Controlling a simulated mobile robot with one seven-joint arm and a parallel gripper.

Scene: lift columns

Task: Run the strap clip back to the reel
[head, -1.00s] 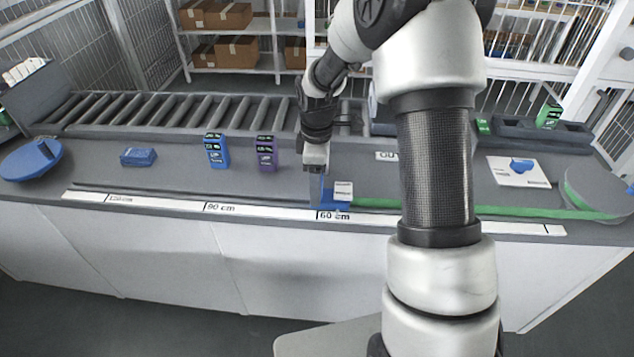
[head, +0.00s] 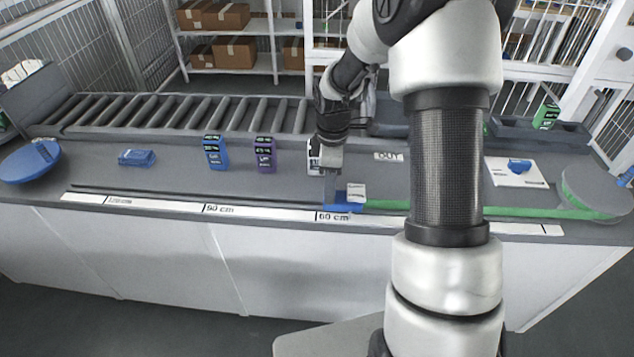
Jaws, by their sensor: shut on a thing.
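The blue strap clip (head: 344,208) with a white tag (head: 356,192) is at the front of the counter, just right of the 60 cm mark. My gripper (head: 331,193) points down and is shut on the clip; its fingertips are small and partly hidden. The green strap (head: 520,212) runs from the clip rightward along the front rail, passing behind my arm, to the round grey reel (head: 597,190) at the right end.
A white scale (head: 265,211) lines the front edge. Blue (head: 214,152) and purple (head: 264,154) boxes stand left of my gripper, with a blue packet (head: 137,157) farther left. A blue disc (head: 30,160) is at the far left.

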